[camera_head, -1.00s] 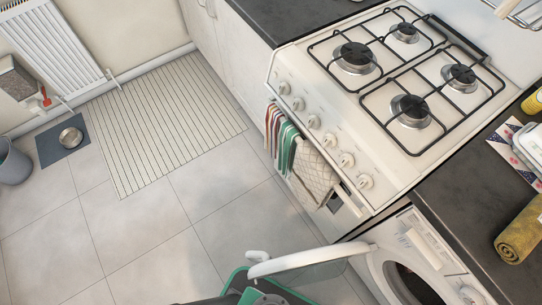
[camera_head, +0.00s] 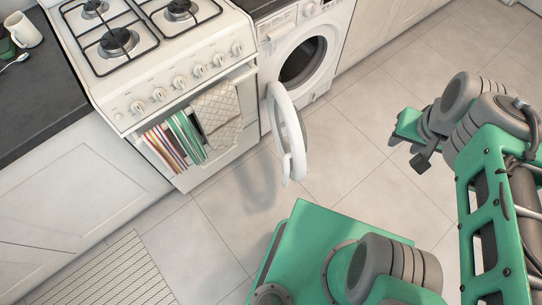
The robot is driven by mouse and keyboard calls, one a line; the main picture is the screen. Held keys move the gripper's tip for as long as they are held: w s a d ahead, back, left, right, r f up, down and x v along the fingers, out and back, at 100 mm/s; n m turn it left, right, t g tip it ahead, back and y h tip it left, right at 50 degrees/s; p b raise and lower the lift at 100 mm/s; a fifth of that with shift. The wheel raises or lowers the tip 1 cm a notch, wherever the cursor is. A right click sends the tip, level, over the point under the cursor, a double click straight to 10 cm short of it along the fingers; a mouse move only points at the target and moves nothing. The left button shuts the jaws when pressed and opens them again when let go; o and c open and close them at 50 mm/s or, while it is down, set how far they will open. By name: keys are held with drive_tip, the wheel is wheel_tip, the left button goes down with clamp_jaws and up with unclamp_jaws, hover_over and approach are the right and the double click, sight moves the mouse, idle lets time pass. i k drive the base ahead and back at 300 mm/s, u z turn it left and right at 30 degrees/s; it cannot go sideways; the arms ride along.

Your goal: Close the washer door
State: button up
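The white washer (camera_head: 335,40) stands under the counter at the top middle in the head view. Its round door (camera_head: 274,103) is open, swung out from the left side of the dark drum opening (camera_head: 303,62), and it is seen nearly edge-on over the floor. The drum looks dark, and its contents cannot be made out. My green and grey arm reaches in from the right. Its end, my gripper (camera_head: 408,142), is to the right of the door, over the floor and apart from it. The fingers are too unclear to tell open from shut.
A white stove (camera_head: 187,75) with hanging towels (camera_head: 217,113) stands directly left of the washer. White cabinets (camera_head: 385,38) continue to its right. My green base fills the lower middle. Tiled floor (camera_head: 340,150) is clear between the door and my arm. A striped mat (camera_head: 100,275) lies at lower left.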

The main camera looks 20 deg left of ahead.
sight(296, 168)
drive_tip(key=u, duration=1.2)
drive_tip(key=i, duration=0.45)
drive_tip(key=u, duration=0.25)
drive_tip(key=k, duration=1.05)
drive_tip(key=u, duration=1.05)
drive_tip(key=i, duration=0.75)
drive_tip(key=u, duration=0.45)
